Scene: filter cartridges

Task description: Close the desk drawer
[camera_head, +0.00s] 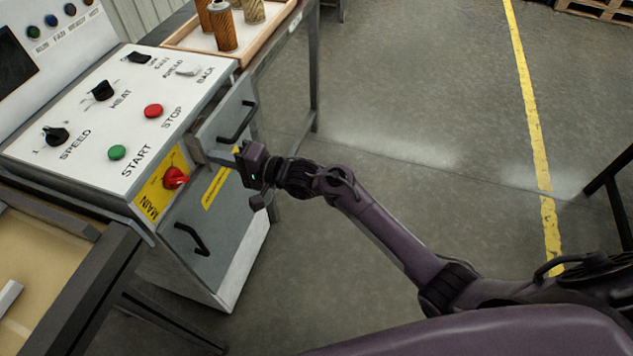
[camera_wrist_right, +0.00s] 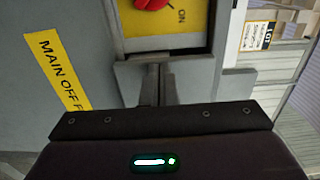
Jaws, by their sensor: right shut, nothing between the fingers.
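The grey desk drawer (camera_head: 222,119) with a black bar handle (camera_head: 237,122) is in the upper right of the control desk's front in the head view. Its front stands out from the desk, so it looks partly open. My right gripper (camera_head: 239,153) is at the drawer's near lower edge, below the handle. It is shut and empty. In the right wrist view its closed fingers (camera_wrist_right: 158,88) point at grey panels below the yellow switch plate. I cannot tell whether they touch the drawer. My left gripper is not in view.
The desk top carries a green button (camera_head: 117,152), a red button (camera_head: 153,111) and black knobs. A red main switch (camera_head: 175,178) sits beside the drawer, above a cabinet door with a handle (camera_head: 192,239). A tray (camera_head: 240,55) holds cartridges behind.

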